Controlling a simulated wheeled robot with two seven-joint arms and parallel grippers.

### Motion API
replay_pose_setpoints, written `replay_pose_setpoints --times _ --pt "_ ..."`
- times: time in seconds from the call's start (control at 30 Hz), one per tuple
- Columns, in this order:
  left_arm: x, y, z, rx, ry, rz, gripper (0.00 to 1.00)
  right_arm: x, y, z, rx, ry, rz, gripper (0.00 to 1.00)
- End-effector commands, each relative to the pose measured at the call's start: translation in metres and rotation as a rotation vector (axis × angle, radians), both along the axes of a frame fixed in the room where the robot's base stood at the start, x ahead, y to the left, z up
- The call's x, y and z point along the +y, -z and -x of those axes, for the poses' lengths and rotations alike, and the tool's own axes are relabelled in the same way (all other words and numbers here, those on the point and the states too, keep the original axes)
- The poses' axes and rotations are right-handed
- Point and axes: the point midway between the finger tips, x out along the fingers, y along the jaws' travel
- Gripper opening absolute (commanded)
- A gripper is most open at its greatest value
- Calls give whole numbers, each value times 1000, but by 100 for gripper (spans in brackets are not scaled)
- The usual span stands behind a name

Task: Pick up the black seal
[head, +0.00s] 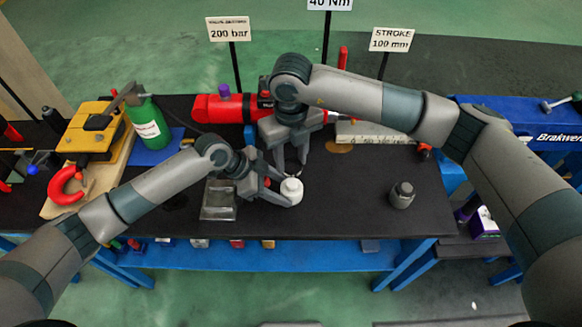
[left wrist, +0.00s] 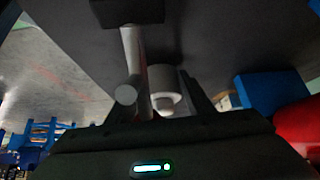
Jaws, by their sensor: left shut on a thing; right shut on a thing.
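My left gripper (head: 284,192) is shut on a white round piece (head: 292,188), held low over the dark bench top. My right gripper (head: 292,166) points down just behind and above the white piece. Its fingers are close together on something I cannot make out. I cannot clearly pick out the black seal. A faint dark round shape (head: 175,202) lies on the bench left of the metal tray, and I cannot tell if it is the seal.
A metal tray (head: 219,200) sits left of my left gripper. A red cylinder (head: 226,108) lies behind the grippers. A green bottle (head: 148,124) and a yellow block (head: 92,130) stand at left. A grey metal part (head: 402,195) stands at right, with clear bench around it.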

Motion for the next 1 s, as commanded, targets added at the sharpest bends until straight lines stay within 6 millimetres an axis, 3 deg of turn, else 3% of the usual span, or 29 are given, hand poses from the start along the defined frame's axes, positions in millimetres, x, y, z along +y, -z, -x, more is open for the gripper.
replay_pose_setpoints --times 0.2,0.63,0.67,0.73,1.0 --pt "0 0 0 0 0 -1 17 0 -15 0 -1 -1 0 16" --pt "0 0 0 0 0 -1 17 0 -15 0 0 0 0 16" --pt "0 0 0 0 0 -1 52 0 -15 0 0 0 0 16" --pt "0 0 0 0 0 0 69 0 -15 0 0 0 0 16" --pt "0 0 0 0 0 0 69 0 -15 0 0 0 0 16"
